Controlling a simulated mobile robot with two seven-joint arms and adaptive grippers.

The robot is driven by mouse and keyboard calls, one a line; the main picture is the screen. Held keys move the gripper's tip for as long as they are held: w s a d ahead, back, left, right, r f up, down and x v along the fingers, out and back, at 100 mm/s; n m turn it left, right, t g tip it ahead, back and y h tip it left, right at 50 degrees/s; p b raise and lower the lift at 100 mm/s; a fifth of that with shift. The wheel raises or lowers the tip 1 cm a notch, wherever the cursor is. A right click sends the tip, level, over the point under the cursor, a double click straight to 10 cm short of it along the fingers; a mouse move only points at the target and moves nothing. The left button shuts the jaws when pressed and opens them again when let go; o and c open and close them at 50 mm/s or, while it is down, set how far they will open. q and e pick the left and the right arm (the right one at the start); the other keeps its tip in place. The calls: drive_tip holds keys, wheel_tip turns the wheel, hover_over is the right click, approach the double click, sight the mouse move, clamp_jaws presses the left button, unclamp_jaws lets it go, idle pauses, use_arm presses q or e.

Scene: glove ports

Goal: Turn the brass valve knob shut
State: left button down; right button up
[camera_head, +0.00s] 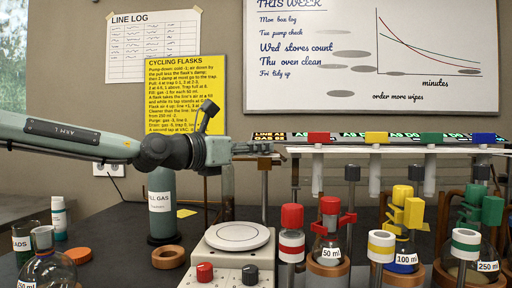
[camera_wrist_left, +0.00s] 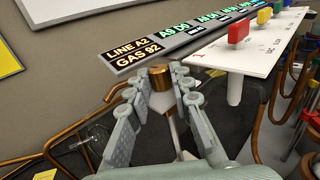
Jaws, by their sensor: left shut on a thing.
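The brass valve knob (camera_wrist_left: 160,77) shows in the left wrist view as a short copper-coloured cylinder between the two fingers of my left gripper (camera_wrist_left: 158,88). The fingers are closed on its sides, one left and one right. A grey stem or bracket shows below the knob. In the head view my left gripper (camera_head: 262,148) reaches in from the left, level, at the left end of the white rail; I cannot make out the knob there. My right gripper is in neither view.
The white rail (camera_wrist_left: 262,52) carries coloured taps. Below stand a hotplate (camera_head: 238,236), a 50 ml flask (camera_head: 329,252) and other flasks. A grey-green gas cylinder (camera_head: 162,205) stands under my left arm.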

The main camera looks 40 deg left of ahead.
use_arm(q)
drive_tip(key=n+y, duration=0.1)
drive_tip(key=y, duration=0.1)
drive_tip(key=d+n+y, duration=0.1)
drive_tip(key=n+y, duration=0.1)
drive_tip(key=y, duration=0.1)
drive_tip(key=shift+f, duration=0.15)
drive_tip(key=n+y+p, duration=0.1)
drive_tip(key=y, duration=0.1)
drive_tip(key=shift+d+n+g+y, duration=0.15)
drive_tip(key=shift+n+g+y, duration=0.15)
drive_tip(key=shift+n, duration=0.1)
drive_tip(key=n+g+y, duration=0.1)
drive_tip(key=n+y, duration=0.1)
drive_tip(key=y, duration=0.1)
drive_tip(key=shift+w+d, duration=0.15)
drive_tip(key=shift+d+n+g+y, duration=0.1)
drive_tip(key=shift+n+g+y, duration=0.5)
drive_tip(key=shift+n+y, duration=0.55)
drive_tip(key=shift+y, duration=0.35)
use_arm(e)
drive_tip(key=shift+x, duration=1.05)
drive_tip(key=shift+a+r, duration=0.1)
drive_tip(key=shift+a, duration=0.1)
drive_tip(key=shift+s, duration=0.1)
use_arm(q)
drive_tip(key=c, duration=1.6)
unclamp_jaws()
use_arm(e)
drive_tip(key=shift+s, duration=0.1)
